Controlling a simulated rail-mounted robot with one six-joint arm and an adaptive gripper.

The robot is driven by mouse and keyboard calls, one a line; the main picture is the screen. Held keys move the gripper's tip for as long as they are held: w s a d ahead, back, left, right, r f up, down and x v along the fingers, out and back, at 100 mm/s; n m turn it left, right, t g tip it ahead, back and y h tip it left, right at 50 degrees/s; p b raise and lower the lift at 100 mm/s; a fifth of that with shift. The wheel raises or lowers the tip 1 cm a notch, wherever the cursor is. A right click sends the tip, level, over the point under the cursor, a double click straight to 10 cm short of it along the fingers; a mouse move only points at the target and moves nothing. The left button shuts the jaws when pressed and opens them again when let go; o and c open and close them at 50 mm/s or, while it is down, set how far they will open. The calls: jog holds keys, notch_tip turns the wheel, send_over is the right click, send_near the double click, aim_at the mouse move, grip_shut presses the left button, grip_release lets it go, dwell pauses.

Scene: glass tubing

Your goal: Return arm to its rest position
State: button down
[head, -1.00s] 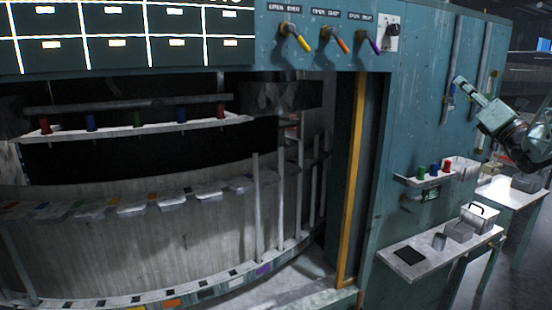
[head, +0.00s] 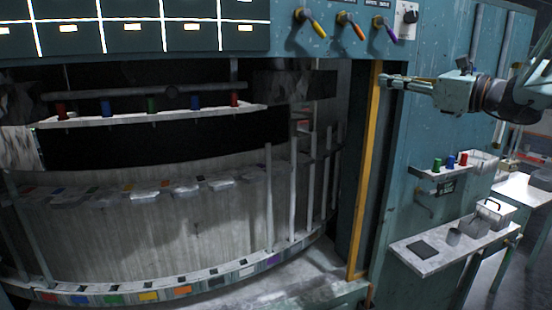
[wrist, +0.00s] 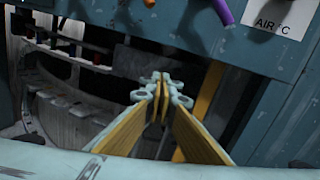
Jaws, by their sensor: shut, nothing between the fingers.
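My gripper (head: 388,82) is at the upper right in the head view, in front of the teal cabinet wall and level with the top of the yellow door post (head: 365,180). It points left, toward the opening. In the wrist view my gripper (wrist: 160,82) has its yellow-padded fingers closed together at the tips, with nothing between them. My arm reaches in from the right edge of the head view.
A small shelf (head: 452,172) with green, blue and red spools and a lower shelf (head: 408,262) with metal boxes are below my arm. A curved rack with coloured tags (head: 150,296) fills the opening.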

jog(key=s+a+f+n+g+b, duration=0.1)
jog(key=s+a+f+n+g, duration=0.2)
jog(key=s+a, duration=0.45)
jog(key=s+a+f+n+g, duration=0.2)
jog(key=s+a+f+n, duration=0.2)
jog(key=s+a, duration=0.3)
jog(key=s+a+f+n+g+h+b, duration=0.1)
jog(key=s+a+f+n+g, duration=0.2)
jog(key=s, duration=0.4)
jog(key=s+a+f+n+g+h, duration=0.1)
jog(key=s+a+f+n+h, duration=0.1)
jog(key=s+a+f, duration=0.4)
jog(key=s+d+f+n+h+b, duration=0.1)
jog(key=s+d+f+n+h, duration=0.2)
jog(key=s, duration=0.7)
jog(key=s+d+f+n+h+b, duration=0.1)
jog(key=s+d+f+n+h, duration=0.2)
jog(key=s, duration=0.7)
jog(key=s+d+f+n+g+h+b, duration=0.1)
jog(key=s+d+f+n+h, duration=0.1)
jog(key=s+d+f+n, duration=0.3)
jog(key=s+f+n, duration=0.3)
jog(key=s, duration=0.2)
jog(key=shift+s+d+f+n+h, duration=0.3)
jog(key=shift+d+h, duration=0.1)
jog(key=shift+a, duration=0.15)
